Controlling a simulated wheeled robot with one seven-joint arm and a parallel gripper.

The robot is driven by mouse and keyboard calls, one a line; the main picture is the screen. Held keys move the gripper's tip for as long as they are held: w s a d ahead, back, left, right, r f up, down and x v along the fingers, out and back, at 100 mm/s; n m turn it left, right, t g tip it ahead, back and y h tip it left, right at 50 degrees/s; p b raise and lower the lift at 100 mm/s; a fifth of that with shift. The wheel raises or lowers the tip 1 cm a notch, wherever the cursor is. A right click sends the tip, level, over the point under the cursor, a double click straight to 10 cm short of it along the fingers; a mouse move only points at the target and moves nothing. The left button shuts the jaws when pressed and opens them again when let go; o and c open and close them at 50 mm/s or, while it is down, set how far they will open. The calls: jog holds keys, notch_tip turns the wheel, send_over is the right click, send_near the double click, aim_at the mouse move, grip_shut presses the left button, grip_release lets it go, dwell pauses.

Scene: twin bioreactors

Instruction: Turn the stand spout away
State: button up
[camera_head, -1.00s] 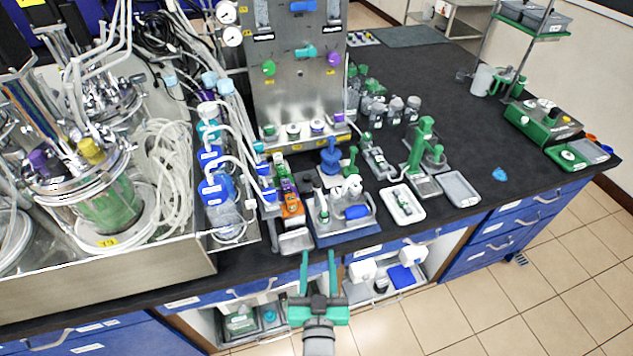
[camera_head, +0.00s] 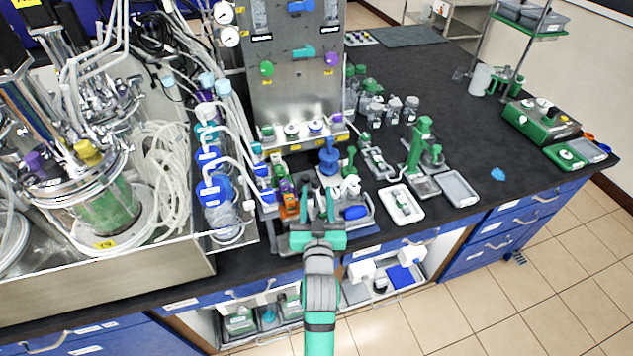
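My gripper (camera_head: 318,202) is over the front edge of the bench, its two teal fingers pointing away from me and apart, with nothing seen between them. The gripper covers part of the tray. A green upright stand (camera_head: 420,145) is further right on the bench. I cannot tell for certain which piece is the stand spout.
Bottles with orange labels (camera_head: 290,203) crowd the gripper's left. A steel panel with knobs (camera_head: 298,90) rises behind. Bioreactor vessels (camera_head: 105,205) and tubing fill the left. A white tray (camera_head: 401,204) and grey tray (camera_head: 459,188) lie right. The bench's right middle is mostly clear.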

aim_at(316, 186)
jog(key=w, duration=0.5)
jog(key=shift+w+a, duration=0.1)
jog(key=shift+a, duration=0.1)
grip_shut()
jog(key=shift+d, duration=0.15)
